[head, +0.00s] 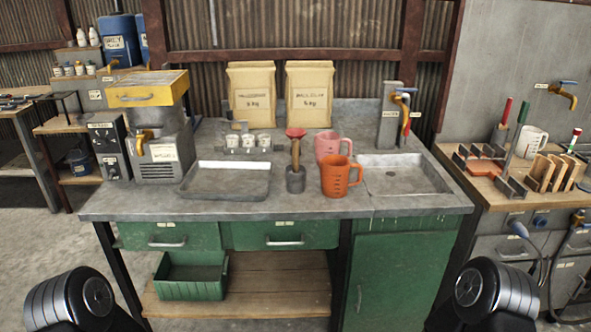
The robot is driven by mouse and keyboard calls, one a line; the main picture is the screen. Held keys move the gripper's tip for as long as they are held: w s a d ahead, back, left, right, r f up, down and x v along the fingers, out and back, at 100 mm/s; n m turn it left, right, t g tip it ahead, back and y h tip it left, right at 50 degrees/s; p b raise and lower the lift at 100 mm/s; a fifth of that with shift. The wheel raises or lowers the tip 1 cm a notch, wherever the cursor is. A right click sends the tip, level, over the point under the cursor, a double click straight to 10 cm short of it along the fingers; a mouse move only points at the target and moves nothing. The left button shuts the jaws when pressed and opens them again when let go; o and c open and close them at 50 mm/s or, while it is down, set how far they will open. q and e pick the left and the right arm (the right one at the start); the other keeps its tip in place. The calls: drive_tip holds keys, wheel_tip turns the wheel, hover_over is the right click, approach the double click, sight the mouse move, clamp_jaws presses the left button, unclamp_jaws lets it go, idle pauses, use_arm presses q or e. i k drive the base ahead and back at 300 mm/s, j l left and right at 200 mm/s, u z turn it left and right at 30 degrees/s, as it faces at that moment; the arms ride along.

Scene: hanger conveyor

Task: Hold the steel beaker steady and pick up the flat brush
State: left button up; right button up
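A small dark grey metal cup (295,181), which looks like the steel beaker, stands upright near the middle of the grey bench top. A brush-like tool (296,151) with a wooden shaft and a wider red top stands upright in it; it looks like the flat brush. Its lower end is hidden inside the cup. My two grippers are not in view. Only black rounded parts of my arms show at the lower left and lower right, well short of the bench.
An orange measuring jug (337,177) stands close to the cup's right, with a pink jug (330,146) behind. A grey tray (227,181) lies to the left, a sink basin (400,178) to the right. Small white cups (248,140) stand behind. The bench's front strip is clear.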

sight(294, 142)
drive_tip(key=l+u, duration=0.2)
drive_tip(key=u, duration=0.35)
drive_tip(key=i+l+u, duration=0.15)
drive_tip(key=l+u, duration=0.15)
drive_tip(key=l, duration=0.9)
drive_tip(key=l+u, duration=0.35)
drive_tip(key=l, duration=1.55)
drive_tip(key=k, duration=0.05)
